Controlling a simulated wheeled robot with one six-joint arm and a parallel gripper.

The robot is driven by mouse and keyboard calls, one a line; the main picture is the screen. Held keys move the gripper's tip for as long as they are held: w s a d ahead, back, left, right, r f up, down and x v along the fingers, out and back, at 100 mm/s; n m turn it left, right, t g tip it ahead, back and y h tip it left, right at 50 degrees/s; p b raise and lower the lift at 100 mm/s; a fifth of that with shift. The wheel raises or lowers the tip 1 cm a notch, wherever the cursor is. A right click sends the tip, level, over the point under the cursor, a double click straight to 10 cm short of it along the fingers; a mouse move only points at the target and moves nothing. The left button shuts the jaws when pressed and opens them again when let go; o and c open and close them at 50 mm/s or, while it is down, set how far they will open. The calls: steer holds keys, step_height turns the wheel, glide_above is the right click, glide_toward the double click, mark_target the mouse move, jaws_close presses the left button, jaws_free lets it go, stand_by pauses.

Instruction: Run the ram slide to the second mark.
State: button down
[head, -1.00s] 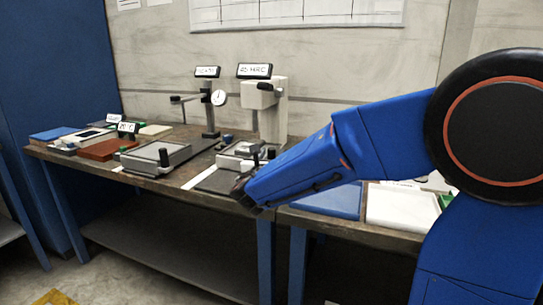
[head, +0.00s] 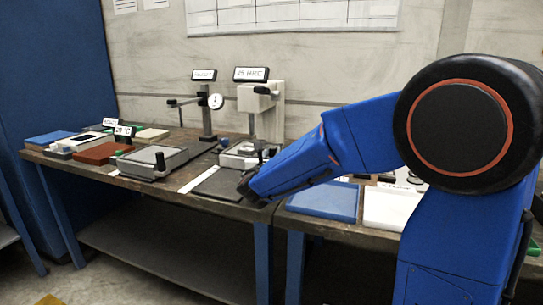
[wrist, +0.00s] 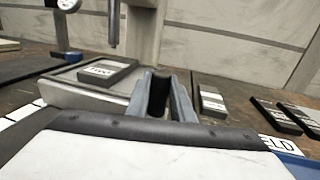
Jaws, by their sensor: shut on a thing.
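My gripper (wrist: 160,92) is shut on a black upright handle (wrist: 160,84), with a finger on each side of it. In the head view my gripper (head: 247,186) is at the bench's front edge, in front of the tester marked 25 HRC (head: 262,104). Behind the handle in the wrist view is a grey slide base (wrist: 80,94) bearing a dark block with a white label (wrist: 108,72). I cannot make out the slide's marks, and the handle's foot is hidden.
A dial gauge stand (head: 207,118) is left of the tester. Another grey plate with a black handle (head: 160,161) lies further left. A blue tray (head: 325,200) and a white tray (head: 388,208) are on the right. Dark labelled blocks (wrist: 275,117) lie right in the wrist view.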

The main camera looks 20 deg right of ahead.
steer(key=c, duration=1.5)
jaws_free()
steer(key=shift+w+d, duration=0.1)
steer(key=shift+d, duration=0.05)
steer(key=shift+c, duration=0.2)
steer(key=v, duration=1.7)
steer(key=shift+s, duration=0.25)
